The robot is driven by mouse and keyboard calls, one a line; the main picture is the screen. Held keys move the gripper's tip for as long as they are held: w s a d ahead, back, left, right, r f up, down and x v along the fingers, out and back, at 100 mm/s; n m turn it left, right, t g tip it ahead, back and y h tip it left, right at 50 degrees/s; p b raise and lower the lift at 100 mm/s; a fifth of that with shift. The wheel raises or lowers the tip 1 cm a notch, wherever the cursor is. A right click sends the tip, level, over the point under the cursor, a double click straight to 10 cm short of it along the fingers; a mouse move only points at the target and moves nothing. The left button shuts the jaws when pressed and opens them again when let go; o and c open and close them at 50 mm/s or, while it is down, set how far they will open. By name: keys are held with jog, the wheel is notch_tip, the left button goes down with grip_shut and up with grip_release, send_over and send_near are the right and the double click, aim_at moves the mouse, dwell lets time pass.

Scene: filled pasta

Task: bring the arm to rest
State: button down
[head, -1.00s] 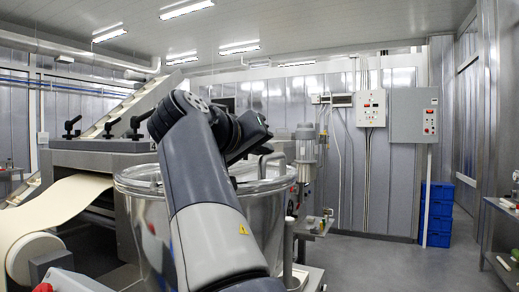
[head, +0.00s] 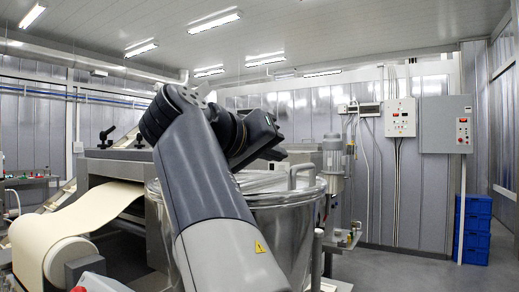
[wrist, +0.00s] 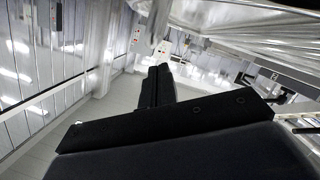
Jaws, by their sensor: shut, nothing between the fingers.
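My arm is folded up in front of the steel vat (head: 285,225) in the head view, its elbow raised at the top. The dark wrist end hangs to the right of the elbow, above the vat's rim; the fingertips cannot be made out there. In the wrist view my gripper (wrist: 157,82) shows as two dark fingers side by side, shut and empty. The picture there is strongly tilted, with grey floor and wall panels beyond the fingers.
A dough sheet (head: 75,222) runs over a roller (head: 70,262) at the left. Control boxes (head: 446,124) hang on the back wall. Blue crates (head: 474,230) are stacked at the right. Floor (head: 415,268) is clear between vat and crates.

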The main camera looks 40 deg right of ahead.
jog(key=shift+v, duration=2.35)
jog(key=shift+x, duration=5.45)
jog(key=shift+a, duration=0.15)
jog(key=v, duration=1)
jog(key=shift+a, duration=0.1)
jog(key=x, duration=1)
jog(key=shift+s+d, duration=0.1)
jog(key=shift+d, duration=0.15)
jog(key=w+a+r+n+h+p, duration=0.1)
jog(key=w+a+r+n+p, duration=0.1)
jog(key=w+n+p, duration=0.2)
jog(key=w+a+r+n+g+h+p, duration=0.1)
jog(key=w+a+r+n+h+p, duration=0.1)
jog(key=w+n+p, duration=0.3)
jog(key=shift+w+a+r+n, duration=0.3)
jog(key=shift+w+r+n, duration=0.15)
jog(key=shift+w+n, duration=1.65)
